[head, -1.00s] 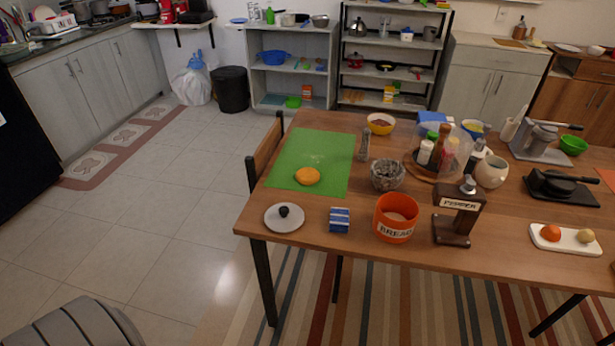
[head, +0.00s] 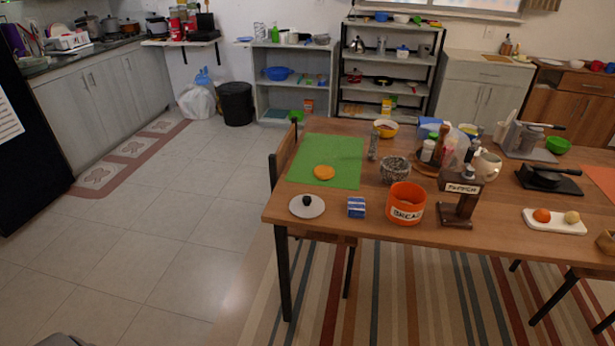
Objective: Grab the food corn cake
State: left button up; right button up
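The corn cake appears to be the round orange-yellow disc (head: 324,172). It lies flat on the green mat (head: 345,150) at the left end of the wooden table (head: 375,224). Nothing covers it. Neither of my grippers shows in the head view, so I cannot see whether they hold anything.
A chair (head: 284,155) stands at the table's left end. Floor to the left is clear.

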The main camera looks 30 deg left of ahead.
aim_at(322, 172)
jog(key=u, duration=2.05)
jog(key=i, duration=1.6)
